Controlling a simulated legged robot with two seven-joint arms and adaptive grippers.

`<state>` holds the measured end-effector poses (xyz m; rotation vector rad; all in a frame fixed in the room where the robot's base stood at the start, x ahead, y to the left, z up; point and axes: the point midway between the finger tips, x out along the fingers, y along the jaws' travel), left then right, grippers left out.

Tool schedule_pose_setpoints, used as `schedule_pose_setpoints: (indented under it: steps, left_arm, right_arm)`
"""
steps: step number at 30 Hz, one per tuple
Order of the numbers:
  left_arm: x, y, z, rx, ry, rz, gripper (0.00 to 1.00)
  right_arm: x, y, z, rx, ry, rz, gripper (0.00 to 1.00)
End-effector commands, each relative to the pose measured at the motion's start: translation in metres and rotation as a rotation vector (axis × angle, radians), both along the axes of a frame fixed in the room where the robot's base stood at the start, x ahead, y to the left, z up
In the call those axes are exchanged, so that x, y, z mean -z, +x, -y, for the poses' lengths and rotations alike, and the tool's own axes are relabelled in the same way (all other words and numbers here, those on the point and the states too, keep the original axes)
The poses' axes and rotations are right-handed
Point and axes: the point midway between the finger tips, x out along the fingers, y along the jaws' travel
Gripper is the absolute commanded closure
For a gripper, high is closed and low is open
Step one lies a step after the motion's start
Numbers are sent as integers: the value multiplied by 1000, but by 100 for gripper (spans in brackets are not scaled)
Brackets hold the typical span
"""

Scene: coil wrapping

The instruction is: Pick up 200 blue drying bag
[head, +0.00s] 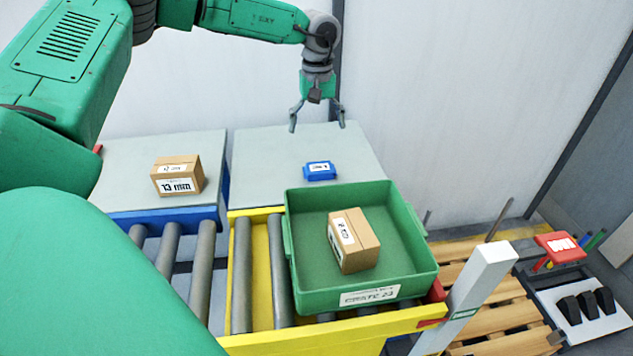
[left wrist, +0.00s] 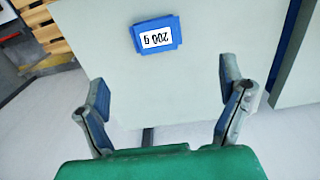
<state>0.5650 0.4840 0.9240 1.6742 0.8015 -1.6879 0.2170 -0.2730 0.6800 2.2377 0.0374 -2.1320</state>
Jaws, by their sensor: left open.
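The blue drying bag (head: 320,171) lies flat on a light grey table top (head: 262,160) behind the green crate. In the left wrist view the blue bag (left wrist: 156,35) shows a white label reading 200 g, upside down. My left gripper (head: 317,122) hangs above the table, fingers pointing down, over and slightly behind the bag. It is open and empty, and apart from the bag. In the left wrist view my left gripper (left wrist: 165,105) has its two fingers wide apart, with the bag beyond them. My right gripper is in neither view.
A green crate (head: 365,292) holding a cardboard box (head: 353,240) stands on the yellow-framed roller conveyor in front of the bag. Another cardboard box (head: 178,175) sits on the left table top. A white post (head: 466,297) rises right of the crate. The table around the bag is clear.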

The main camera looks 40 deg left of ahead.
Motion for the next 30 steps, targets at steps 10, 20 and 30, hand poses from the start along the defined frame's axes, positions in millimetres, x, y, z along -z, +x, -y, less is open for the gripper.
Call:
schedule_pose_setpoints:
  steps: [10, 20, 30]
  left_arm:
    - [53, 0, 5, 4, 6, -3, 11]
    - [91, 0, -1, 3, -2, -1, 11]
    - [132, 0, 5, 4, 6, 1, 11]
  right_arm:
    - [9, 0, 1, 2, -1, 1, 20]
    - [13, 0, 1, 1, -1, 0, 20]
    - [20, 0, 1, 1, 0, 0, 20]
